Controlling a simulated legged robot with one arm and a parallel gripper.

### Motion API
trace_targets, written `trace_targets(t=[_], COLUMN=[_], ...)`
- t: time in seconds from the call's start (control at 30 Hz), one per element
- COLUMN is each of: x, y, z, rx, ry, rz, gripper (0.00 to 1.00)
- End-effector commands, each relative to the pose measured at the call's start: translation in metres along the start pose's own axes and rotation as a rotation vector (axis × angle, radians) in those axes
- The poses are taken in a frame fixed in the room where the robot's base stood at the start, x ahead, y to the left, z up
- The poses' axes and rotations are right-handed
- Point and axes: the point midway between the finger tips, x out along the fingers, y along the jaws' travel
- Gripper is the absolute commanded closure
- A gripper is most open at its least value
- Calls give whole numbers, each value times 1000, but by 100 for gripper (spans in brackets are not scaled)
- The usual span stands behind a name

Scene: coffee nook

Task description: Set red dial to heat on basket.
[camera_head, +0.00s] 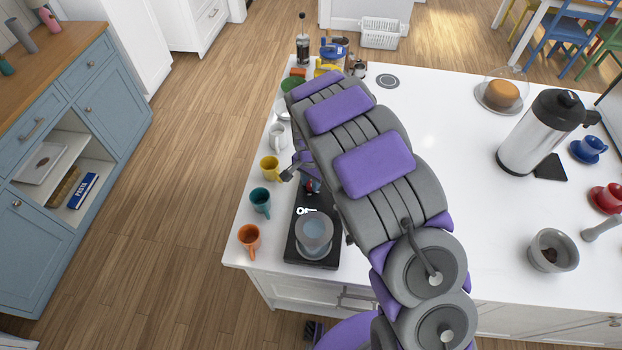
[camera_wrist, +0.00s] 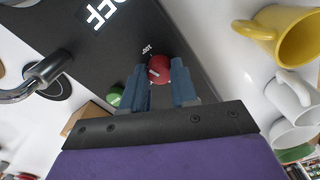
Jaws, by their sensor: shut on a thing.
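The red dial (camera_wrist: 158,70) is a small round knob with a pale mark, on a flat black appliance (camera_wrist: 185,30). My gripper (camera_wrist: 159,84) has its two blue-grey fingers on either side of the dial, shut on it. A green dial (camera_wrist: 115,96) sits just left of the fingers in the wrist view. White lettering (camera_wrist: 102,12) on the appliance is cut off at the frame edge. In the head view the appliance (camera_head: 299,246) lies at the counter's left edge, with partly hidden white letters and a glass vessel (camera_head: 314,232) on it. My arm covers part of it.
Orange (camera_head: 249,237), teal (camera_head: 260,201) and yellow (camera_head: 269,168) mugs line the counter edge left of the appliance. A steel carafe (camera_head: 535,135) and a grey bowl (camera_head: 553,250) stand to the right. A white basket (camera_head: 381,34) is on the floor behind. The middle counter is clear.

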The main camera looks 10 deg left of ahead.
Motion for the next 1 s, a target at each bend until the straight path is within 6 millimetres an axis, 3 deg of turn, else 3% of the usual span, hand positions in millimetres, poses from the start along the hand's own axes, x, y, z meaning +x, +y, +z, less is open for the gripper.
trace_targets(t=[0.43, 1.0], x=[-3, -2], y=[-3, -3], z=[-2, -2], rx=[275, 337], ry=[5, 5], rz=[-10, -10], gripper=[100, 100])
